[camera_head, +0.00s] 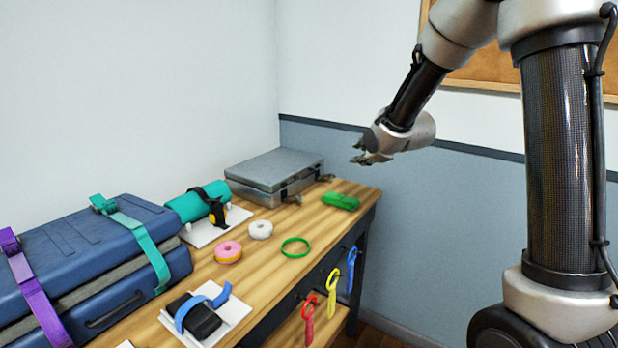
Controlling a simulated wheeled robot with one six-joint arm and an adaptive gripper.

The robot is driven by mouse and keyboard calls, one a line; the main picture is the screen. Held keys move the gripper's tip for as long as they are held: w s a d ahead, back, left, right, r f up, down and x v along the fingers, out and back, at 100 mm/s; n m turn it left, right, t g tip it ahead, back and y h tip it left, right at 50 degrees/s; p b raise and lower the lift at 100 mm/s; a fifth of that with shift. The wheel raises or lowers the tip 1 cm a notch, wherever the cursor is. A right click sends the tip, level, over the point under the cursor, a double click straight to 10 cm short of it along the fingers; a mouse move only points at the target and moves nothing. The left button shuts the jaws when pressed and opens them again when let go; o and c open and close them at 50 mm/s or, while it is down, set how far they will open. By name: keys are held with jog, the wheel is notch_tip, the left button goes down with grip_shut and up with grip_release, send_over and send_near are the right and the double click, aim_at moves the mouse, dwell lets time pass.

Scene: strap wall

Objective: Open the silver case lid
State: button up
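The silver case (272,180) sits at the far end of the wooden workbench, near the corner of the walls. Its lid (273,168) lies down on the base, with a dark seam between them. Two dark latches (292,199) stick out at the front edge. My gripper (362,153) is in the air to the right of the case and apart from it. Its fingers point left toward the case and show a small gap between them. No object shows between the fingers.
On the wooden bench (262,258) lie a green block (341,201), a green ring (295,247), tape rolls (228,252) and a teal roll (196,203) on a white plate. A blue suitcase (90,262) fills the left. Colored straps (333,281) hang at the front edge.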

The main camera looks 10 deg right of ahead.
jog(key=w+a+f+n+t+y, duration=0.2)
jog(key=w+a+f+n, duration=0.2)
jog(key=w+a+f, duration=0.2)
jog(key=n+y, duration=0.2)
jog(key=n, duration=0.2)
send_near(308, 175)
jog(key=shift+w+a+f+t, duration=0.35)
jog(key=shift+w+f+t, duration=0.05)
jog(key=shift+w+f, duration=0.2)
jog(key=x, duration=0.7)
jog(key=shift+w+a, duration=0.25)
grip_shut()
